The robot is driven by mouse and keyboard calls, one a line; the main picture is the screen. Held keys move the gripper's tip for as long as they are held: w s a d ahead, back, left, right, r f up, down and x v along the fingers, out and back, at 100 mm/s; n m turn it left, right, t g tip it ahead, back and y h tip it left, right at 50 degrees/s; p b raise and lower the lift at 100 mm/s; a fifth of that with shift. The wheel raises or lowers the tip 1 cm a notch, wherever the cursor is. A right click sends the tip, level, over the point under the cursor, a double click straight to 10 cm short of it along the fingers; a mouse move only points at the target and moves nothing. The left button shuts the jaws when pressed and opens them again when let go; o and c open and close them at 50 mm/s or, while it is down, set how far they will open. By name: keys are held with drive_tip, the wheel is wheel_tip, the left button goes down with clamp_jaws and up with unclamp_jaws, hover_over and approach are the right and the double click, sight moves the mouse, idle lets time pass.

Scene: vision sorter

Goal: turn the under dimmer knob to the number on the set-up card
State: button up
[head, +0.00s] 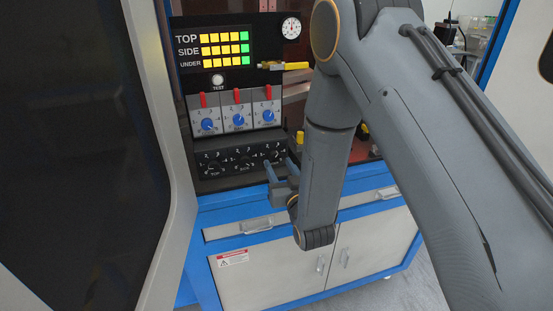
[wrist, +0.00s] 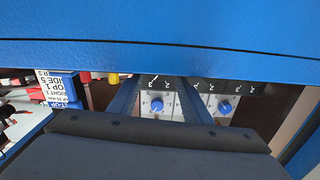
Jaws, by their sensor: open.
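The black dimmer panel (head: 240,161) has three dark knobs in a row. The rightmost dimmer knob (head: 272,156) is just above and beside my gripper (head: 281,167); the labels are too small to read. My gripper is open and empty, fingers pointing at the panel's right end; I cannot tell whether they touch it. In the wrist view, the fingers (wrist: 157,97) stand apart before the panel's dark, numbered face (wrist: 200,87), with the knob between them not clear. A white card (wrist: 62,88) at the left, partly cut off, shows "OP 1", "IDE 5" and "R 3".
Above the dimmers are three blue knobs (head: 238,120) with red switches. A lamp display (head: 213,50) is marked TOP, SIDE and UNDER. A yellow-capped post (head: 299,138) stands right of the dimmers. The blue cabinet edge (head: 250,193) runs below; a grey door frame (head: 165,150) is at left.

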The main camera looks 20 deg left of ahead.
sight(275, 158)
drive_tip(key=shift+p+x, duration=0.4)
drive_tip(key=shift+x, duration=1.25)
drive_tip(key=c, duration=1)
drive_tip(key=shift+n+b, duration=0.45)
drive_tip(key=shift+n, duration=0.35)
drive_tip(key=shift+c, duration=0.2)
drive_tip(key=o, duration=1)
drive_tip(key=shift+o, duration=0.2)
drive_tip(key=shift+s+d, duration=0.1)
drive_tip(key=shift+s, duration=0.05)
drive_tip(key=b+v, duration=0.2)
drive_tip(key=v, duration=0.5)
drive_tip(key=shift+s+b, duration=0.25)
drive_tip(key=shift+b, duration=0.1)
